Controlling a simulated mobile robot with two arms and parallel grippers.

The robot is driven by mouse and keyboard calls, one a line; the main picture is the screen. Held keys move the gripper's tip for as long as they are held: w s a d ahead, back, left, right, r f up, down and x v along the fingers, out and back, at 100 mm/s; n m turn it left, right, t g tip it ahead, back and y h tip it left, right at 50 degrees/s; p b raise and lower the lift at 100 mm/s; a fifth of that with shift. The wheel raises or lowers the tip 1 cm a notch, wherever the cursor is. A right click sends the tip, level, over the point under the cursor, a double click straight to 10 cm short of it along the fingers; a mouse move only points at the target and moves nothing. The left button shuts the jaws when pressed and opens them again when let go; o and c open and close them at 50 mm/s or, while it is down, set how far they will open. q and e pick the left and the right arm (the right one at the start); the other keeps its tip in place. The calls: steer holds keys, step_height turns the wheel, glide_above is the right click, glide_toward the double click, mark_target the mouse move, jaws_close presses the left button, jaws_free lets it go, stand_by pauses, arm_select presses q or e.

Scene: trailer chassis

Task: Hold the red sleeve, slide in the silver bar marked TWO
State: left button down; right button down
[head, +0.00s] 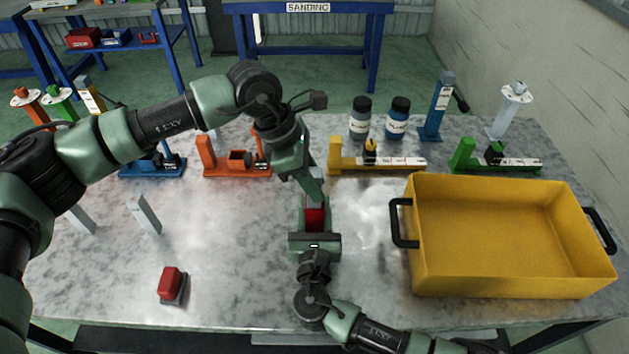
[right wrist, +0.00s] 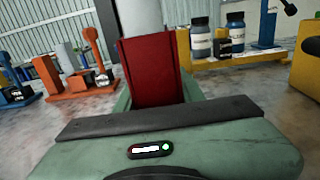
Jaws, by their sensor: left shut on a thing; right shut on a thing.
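The red sleeve (head: 315,214) stands in my right gripper (head: 315,226), which is shut on it low over the middle of the table. It also shows in the right wrist view (right wrist: 152,75). My left gripper (head: 311,186) is directly above the sleeve, pointing down and shut on a silver bar. The bar (right wrist: 140,18) shows in the right wrist view, upright, its lower part meeting the sleeve's top; how deep it sits inside cannot be told. Its marking is not readable. Two other silver bars (head: 145,214) (head: 81,219) stand at the left of the table.
A large yellow bin (head: 515,284) fills the right side. Another red piece on a dark base (head: 171,284) sits front left. Blue (head: 150,169), orange (head: 238,171), yellow (head: 375,170) and green (head: 500,170) fixtures line the back, with two bottles (head: 360,118) (head: 397,120) behind.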

arm_select(q)
steer(key=shift+f, duration=0.3)
arm_select(e)
steer(key=shift+f, duration=0.1)
arm_select(q)
steer(key=shift+f, duration=0.3)
steer(key=c, duration=1.1)
jaws_free()
steer(key=shift+r, duration=0.15)
steer(key=v, duration=1.3)
steer(key=shift+d, duration=0.2)
arm_select(e)
steer(key=c, duration=0.8)
jaws_free()
